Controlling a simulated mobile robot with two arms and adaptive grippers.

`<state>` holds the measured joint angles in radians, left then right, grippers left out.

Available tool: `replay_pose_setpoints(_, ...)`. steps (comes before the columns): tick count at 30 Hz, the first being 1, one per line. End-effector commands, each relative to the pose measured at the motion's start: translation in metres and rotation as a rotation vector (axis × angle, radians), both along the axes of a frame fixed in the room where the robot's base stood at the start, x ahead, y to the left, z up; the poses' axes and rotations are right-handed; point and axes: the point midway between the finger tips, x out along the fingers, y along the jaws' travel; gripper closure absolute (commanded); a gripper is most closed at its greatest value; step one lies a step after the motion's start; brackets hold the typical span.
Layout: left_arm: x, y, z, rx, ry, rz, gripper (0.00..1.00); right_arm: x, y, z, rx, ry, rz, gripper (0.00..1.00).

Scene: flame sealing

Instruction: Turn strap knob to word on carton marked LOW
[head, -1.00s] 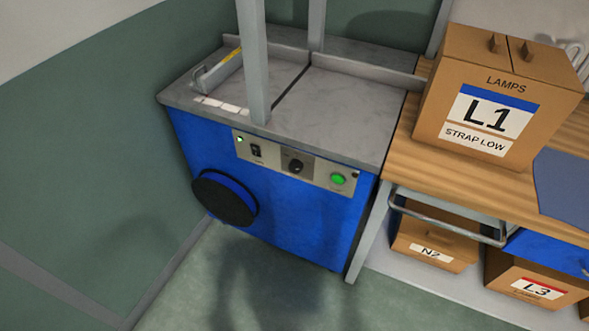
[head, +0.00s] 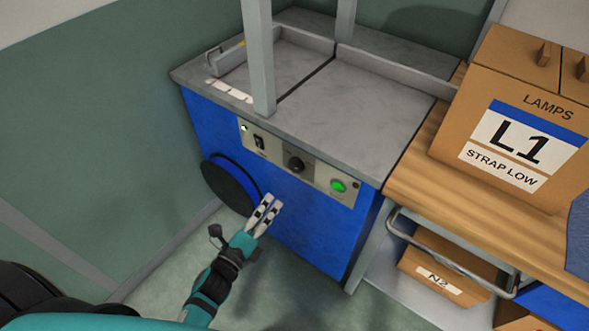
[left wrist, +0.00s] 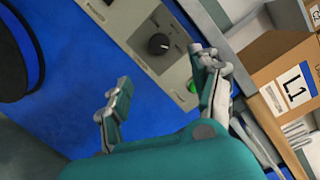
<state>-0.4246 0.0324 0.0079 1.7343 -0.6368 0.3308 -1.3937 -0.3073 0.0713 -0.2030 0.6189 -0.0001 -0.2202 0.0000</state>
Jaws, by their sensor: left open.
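The black strap knob (head: 296,164) sits on the grey control panel (head: 318,178) on the front of the blue strapping machine. It also shows in the left wrist view (left wrist: 158,44), beyond the fingers. Its setting marks are too small to read. The carton (head: 523,115) on the wooden bench at right carries a label (head: 516,147) reading L1 and STRAP LOW; the carton also shows in the left wrist view (left wrist: 272,58). My left gripper (head: 268,203) is open and empty, below the panel and apart from the knob. My right gripper is not in view.
A black switch (head: 259,142) is left of the knob and a green button (head: 338,186) is right of it. A black round reel (head: 230,184) protrudes from the machine front. A grey post (head: 259,60) rises from the machine top. A metal rail (head: 450,262) runs below the bench.

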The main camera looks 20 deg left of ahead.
Motion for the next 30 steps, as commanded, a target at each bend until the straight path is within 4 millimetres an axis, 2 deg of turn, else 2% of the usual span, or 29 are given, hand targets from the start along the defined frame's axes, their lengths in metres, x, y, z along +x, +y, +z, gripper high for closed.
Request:
replay_pose_setpoints(1, 0.013, -0.002, 0.002, -0.001, -0.004, 0.000, 0.36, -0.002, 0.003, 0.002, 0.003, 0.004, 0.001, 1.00)
replay_pose_setpoints(5, 0.041, -0.008, 0.002, -0.003, -0.003, 0.000, 0.36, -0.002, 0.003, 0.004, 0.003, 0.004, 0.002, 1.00)
replay_pose_setpoints(15, 0.110, -0.022, 0.001, -0.004, -0.001, 0.000, 0.36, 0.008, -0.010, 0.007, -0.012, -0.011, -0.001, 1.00)
replay_pose_setpoints(22, 0.134, -0.027, 0.000, -0.005, 0.003, 0.001, 0.36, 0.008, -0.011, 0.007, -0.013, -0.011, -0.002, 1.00)
replay_pose_setpoints(30, 0.138, -0.028, -0.001, -0.004, 0.004, 0.001, 0.36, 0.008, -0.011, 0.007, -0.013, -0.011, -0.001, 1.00)
